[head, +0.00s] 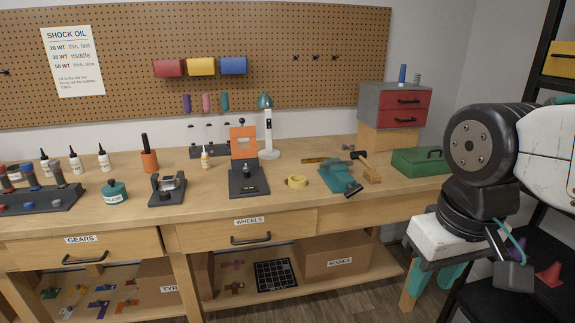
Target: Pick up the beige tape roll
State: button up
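The beige tape roll (297,181) lies flat on the wooden workbench, right of the middle, with its ring shape showing. It sits between a dark stand with an orange back plate and a teal tool. My gripper (433,288) is at the right, in front of the bench's right end and lower than its top. Its two teal fingers point down and stand apart, with nothing seen between them. It is well to the right of the tape roll and not touching it. Part of the fingers is hidden by my wrist.
The dark stand (248,180) is close left of the roll. The teal tool (339,178) and a hammer (368,168) are close right. A green toolbox (420,161) stands at the bench's right end. Bare bench top lies in front of the roll. A black shelf (500,297) is at the right.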

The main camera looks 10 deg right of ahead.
aim_at(303, 180)
jog(key=i, duration=1.4)
jog(key=z, duration=0.5)
